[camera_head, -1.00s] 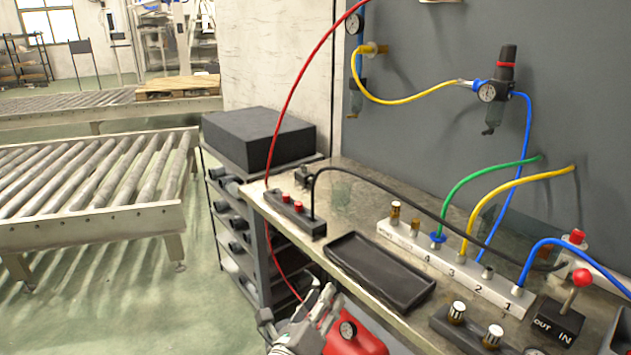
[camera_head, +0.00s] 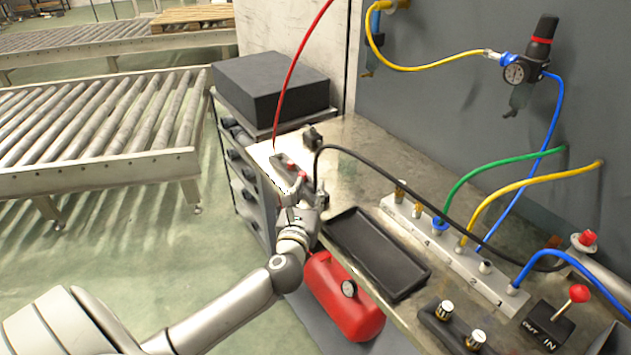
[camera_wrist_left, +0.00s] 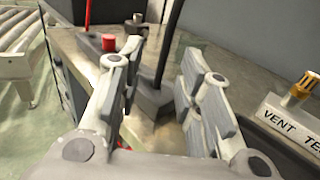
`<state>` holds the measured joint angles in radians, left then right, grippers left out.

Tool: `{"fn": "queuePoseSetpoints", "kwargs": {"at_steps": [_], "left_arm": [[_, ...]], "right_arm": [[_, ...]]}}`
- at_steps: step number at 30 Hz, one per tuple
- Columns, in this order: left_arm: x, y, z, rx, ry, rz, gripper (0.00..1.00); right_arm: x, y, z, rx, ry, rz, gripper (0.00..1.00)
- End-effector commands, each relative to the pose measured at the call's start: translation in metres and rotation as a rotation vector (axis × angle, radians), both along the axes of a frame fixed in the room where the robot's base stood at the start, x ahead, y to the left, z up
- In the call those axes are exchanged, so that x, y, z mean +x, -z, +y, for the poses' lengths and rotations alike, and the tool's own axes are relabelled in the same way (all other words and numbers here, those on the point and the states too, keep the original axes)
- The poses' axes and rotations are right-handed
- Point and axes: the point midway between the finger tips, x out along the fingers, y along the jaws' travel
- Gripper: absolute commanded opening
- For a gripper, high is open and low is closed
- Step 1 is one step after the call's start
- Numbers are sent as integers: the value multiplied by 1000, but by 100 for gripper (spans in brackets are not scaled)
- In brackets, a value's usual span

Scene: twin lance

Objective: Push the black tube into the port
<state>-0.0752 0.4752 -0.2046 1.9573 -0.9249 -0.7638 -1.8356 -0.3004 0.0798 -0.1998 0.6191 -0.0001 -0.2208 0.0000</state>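The black tube (camera_head: 385,168) rises from a dark block (camera_head: 286,164) on the bench's left part. It arcs right, past the manifold, toward a fitting with a red knob. The light grey manifold (camera_head: 462,272) carries numbered ports. The port (camera_head: 485,266) between the yellow and right blue tubes has no tube in it. My left gripper (camera_head: 311,190) is at the dark block, close to the tube's upright end. In the left wrist view, its fingers (camera_wrist_left: 157,72) are spread, and the black tube (camera_wrist_left: 172,45) stands between and beyond them. My right gripper is not in view.
A black tray (camera_head: 375,250) lies in front of the manifold. A red tank (camera_head: 345,300) sits below the bench edge. A red hose (camera_head: 290,75) hangs down behind my gripper. A lever box (camera_head: 548,328) and two knobs stand at the right front.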

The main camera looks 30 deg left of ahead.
Motion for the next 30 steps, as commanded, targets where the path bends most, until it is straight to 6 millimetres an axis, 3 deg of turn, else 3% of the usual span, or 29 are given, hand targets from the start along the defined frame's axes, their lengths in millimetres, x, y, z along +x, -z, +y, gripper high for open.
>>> {"fn": "queuePoseSetpoints", "kwargs": {"at_steps": [12, 22, 30], "left_arm": [[45, -10, 15, -1, 0, 0, 33], [51, -9, 17, -2, 1, 0, 33], [51, -9, 17, -1, 1, 1, 0]], "right_arm": [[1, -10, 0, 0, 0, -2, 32], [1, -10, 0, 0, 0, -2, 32], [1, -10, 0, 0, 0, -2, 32]]}}
